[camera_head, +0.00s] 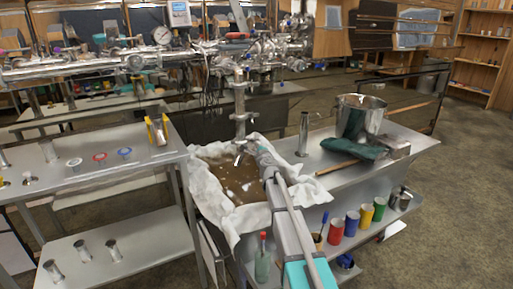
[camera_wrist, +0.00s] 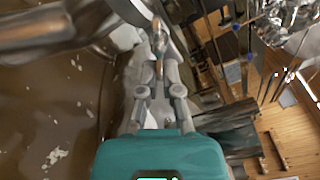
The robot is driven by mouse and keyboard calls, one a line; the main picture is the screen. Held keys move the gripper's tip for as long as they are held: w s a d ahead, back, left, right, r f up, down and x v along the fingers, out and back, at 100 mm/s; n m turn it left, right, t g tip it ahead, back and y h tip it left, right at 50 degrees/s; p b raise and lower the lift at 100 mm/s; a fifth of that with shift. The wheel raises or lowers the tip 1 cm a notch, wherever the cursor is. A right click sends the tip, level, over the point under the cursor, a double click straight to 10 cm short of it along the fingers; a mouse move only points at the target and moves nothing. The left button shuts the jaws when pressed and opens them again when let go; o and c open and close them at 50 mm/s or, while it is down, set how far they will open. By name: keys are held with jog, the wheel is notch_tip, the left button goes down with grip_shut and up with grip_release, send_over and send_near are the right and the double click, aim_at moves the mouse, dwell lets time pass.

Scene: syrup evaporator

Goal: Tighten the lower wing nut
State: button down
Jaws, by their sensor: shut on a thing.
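A vertical steel pipe (camera_head: 239,103) with clamp joints hangs over a cloth-lined pan of brown liquid. My gripper (camera_head: 250,147) is at the pipe's lower end, coming from the front right. In the wrist view, my gripper (camera_wrist: 159,66) has its fingers closed together on a small metal piece (camera_wrist: 158,44), which appears to be the lower wing nut. The fingers hide much of it. The pipe's shiny metal end (camera_wrist: 85,22) crosses the upper left of the wrist view. The wing nut is too small to make out in the head view.
The white cloth (camera_head: 222,214) drapes over the edges of the pan below my arm. A steel pot (camera_head: 360,115) and a green cloth (camera_head: 352,148) lie on the bench to the right. Several coloured cups stand on the lower shelf. A side table (camera_head: 110,190) is at left.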

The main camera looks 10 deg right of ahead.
jog(key=m, duration=0.3)
jog(key=a+m, duration=0.1)
jog(key=m, duration=0.3)
jog(key=a+f+m+b, duration=0.1)
jog(key=m, duration=0.3)
jog(key=shift+f, duration=0.1)
dwell(0.3)
jog(key=c, duration=0.8)
grip_release()
jog(key=shift+s, duration=0.1)
jog(key=s, duration=1.2)
jog(key=shift+d, duration=0.25)
jog(key=shift+w, duration=0.1)
